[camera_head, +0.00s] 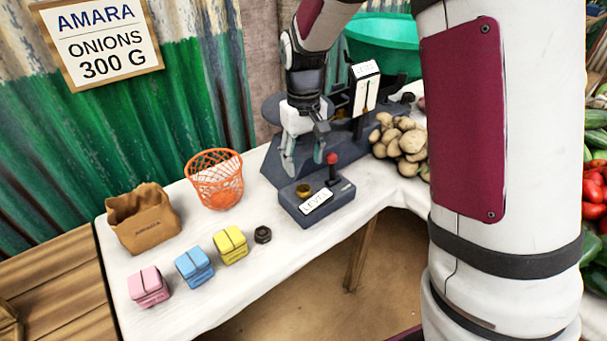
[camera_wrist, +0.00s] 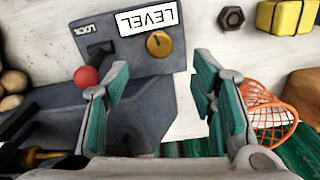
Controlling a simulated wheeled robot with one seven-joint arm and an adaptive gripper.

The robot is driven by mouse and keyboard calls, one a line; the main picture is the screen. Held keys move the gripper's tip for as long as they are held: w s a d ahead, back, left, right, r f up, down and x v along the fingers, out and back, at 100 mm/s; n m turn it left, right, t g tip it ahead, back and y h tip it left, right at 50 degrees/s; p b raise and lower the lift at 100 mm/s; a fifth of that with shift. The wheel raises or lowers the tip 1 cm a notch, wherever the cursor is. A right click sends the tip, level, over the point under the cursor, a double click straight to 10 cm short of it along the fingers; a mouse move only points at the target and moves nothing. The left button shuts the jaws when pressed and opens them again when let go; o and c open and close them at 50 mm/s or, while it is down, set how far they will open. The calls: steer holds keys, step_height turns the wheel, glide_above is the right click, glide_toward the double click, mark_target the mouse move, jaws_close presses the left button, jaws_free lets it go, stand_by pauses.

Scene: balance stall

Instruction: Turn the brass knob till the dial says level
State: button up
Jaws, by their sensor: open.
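The brass knob (camera_head: 303,190) is small and round, on the dark grey control box at the front of the balance. In the wrist view the knob (camera_wrist: 159,43) shows a dark slot across its face, beside the white LEVEL label (camera_wrist: 150,18). My gripper (camera_head: 303,165) is open and empty, pointing down above and behind the box. In the wrist view the knob lies past the fingertips (camera_wrist: 163,75), roughly in line with the gap and not touched. The dial (camera_head: 366,90) is a white upright plate on the balance; its reading is too small to tell.
A red-balled lever (camera_head: 332,160) marked LOCK stands close beside the knob. Potatoes (camera_head: 402,138) lie to the right. An orange basket (camera_head: 214,180), a paper bag (camera_head: 143,217), pink, blue and yellow blocks and a dark nut (camera_head: 263,234) stand on the white cloth to the left.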

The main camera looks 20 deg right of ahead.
steer(key=shift+r, duration=1.8)
steer(key=s+r+t+p, duration=0.2)
steer(key=s+r+p, duration=0.3)
steer(key=s+r, duration=0.95)
steer(key=s+r+t+p, duration=0.1)
steer(key=s+r+p, duration=0.2)
steer(key=s, duration=0.6)
steer(key=s+r+m+t+p, duration=0.1)
steer(key=s+r+p, duration=0.2)
steer(key=s, duration=0.6)
steer(key=shift+r+m, duration=0.3)
steer(key=shift+r, duration=0.1)
steer(key=shift+d, duration=0.1)
